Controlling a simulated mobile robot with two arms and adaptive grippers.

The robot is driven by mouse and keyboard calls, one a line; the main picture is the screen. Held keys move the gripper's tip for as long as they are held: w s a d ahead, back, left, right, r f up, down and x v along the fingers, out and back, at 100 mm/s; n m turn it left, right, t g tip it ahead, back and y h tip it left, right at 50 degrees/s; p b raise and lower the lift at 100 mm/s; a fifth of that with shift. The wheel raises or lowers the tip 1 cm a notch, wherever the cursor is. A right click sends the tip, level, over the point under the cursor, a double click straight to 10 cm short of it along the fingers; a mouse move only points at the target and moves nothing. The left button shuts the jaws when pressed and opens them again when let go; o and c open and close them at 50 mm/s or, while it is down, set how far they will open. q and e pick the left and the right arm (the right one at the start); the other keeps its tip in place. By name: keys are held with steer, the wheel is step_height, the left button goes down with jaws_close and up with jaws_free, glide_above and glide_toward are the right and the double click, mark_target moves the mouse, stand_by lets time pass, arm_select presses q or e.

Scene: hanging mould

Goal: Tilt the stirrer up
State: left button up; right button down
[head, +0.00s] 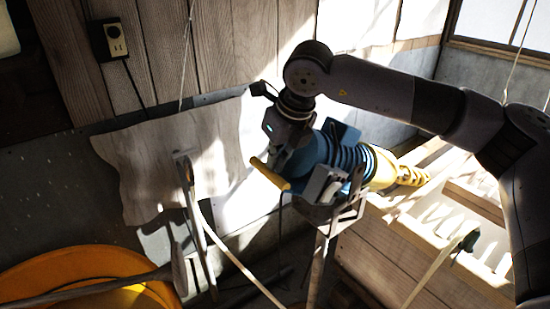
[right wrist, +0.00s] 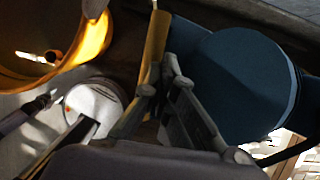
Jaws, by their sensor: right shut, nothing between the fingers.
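The stirrer (head: 345,150) has a blue ribbed body and a yellow handle bar (head: 270,174). Its yellow spiral end (head: 412,176) points right. It rests on a metal stand (head: 322,228), lying roughly level. My right gripper (head: 280,158) is at the stirrer's left end, just above the handle bar. In the right wrist view, the right gripper's fingers (right wrist: 160,85) are shut and empty beside the yellow bar and the blue body (right wrist: 245,85). Whether they touch the bar is hard to tell. My left gripper is out of view.
An orange tub (head: 85,268) stands at the lower left, with a long-handled tool (head: 100,284) across it. A wooden slatted structure (head: 440,225) is at right. A wall socket (head: 115,38) is at upper left.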

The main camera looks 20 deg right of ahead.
steer(key=c, duration=2.3)
jaws_free()
steer(key=o, duration=0.8)
steer(key=v, duration=1.2)
steer(key=shift+w, duration=0.1)
